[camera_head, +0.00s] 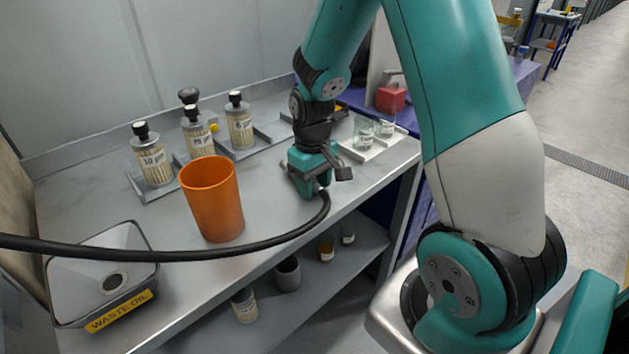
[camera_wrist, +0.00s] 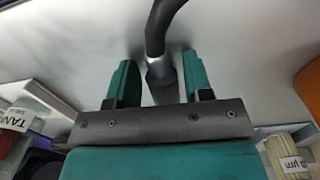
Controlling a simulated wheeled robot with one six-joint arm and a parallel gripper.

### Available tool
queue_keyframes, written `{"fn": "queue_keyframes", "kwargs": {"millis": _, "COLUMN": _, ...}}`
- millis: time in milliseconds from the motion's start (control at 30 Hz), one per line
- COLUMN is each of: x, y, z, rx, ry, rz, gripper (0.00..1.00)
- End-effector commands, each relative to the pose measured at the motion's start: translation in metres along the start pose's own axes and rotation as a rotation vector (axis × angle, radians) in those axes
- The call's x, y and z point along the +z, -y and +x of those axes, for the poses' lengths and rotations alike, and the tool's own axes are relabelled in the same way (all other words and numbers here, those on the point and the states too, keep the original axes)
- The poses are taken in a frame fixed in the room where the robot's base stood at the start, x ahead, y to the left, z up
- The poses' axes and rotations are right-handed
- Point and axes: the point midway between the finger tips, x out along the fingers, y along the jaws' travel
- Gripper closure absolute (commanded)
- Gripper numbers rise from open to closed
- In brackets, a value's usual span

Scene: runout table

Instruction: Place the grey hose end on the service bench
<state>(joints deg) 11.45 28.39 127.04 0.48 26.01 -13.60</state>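The grey hose end (camera_wrist: 162,82) shows in the wrist view, on a black hose (camera_wrist: 158,28). It lies between the two teal fingers of my gripper (camera_wrist: 161,80), with a visible gap to the left finger and a narrow one to the right. My gripper is open around it. In the head view my gripper (camera_head: 312,183) is low over the front right part of the grey service bench (camera_head: 275,215). The black hose (camera_head: 180,254) runs in from the left edge and curves up to my gripper. The hose end is hidden there, and I cannot tell whether it touches the bench.
An orange cup (camera_head: 213,200) stands left of my gripper. Filter cartridges (camera_head: 152,160) stand behind it on grey trays. A white tray (camera_head: 372,145) with glass jars is at right. A waste oil basin (camera_head: 112,270) is at front left. A lower shelf (camera_head: 265,310) holds several containers.

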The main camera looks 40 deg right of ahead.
Motion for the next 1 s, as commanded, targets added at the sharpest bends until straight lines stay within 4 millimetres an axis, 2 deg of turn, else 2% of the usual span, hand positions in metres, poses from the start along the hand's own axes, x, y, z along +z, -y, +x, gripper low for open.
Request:
{"fn": "queue_keyframes", "kwargs": {"millis": 300, "x": 0.000, "y": 0.000, "z": -0.001, "rx": 0.000, "ry": -0.001, "rz": 0.000, "gripper": 0.41}}
{"fn": "queue_keyframes", "kwargs": {"millis": 433, "x": -0.001, "y": 0.000, "z": -0.011, "rx": 0.001, "ry": -0.005, "rz": 0.000, "gripper": 0.41}}
{"fn": "queue_keyframes", "kwargs": {"millis": 567, "x": -0.001, "y": 0.000, "z": -0.035, "rx": 0.002, "ry": -0.008, "rz": 0.000, "gripper": 0.41}}
{"fn": "queue_keyframes", "kwargs": {"millis": 800, "x": -0.001, "y": 0.000, "z": -0.089, "rx": 0.002, "ry": -0.007, "rz": 0.000, "gripper": 0.41}}
{"fn": "queue_keyframes", "kwargs": {"millis": 1000, "x": -0.001, "y": 0.000, "z": -0.117, "rx": 0.001, "ry": -0.003, "rz": 0.000, "gripper": 0.41}}
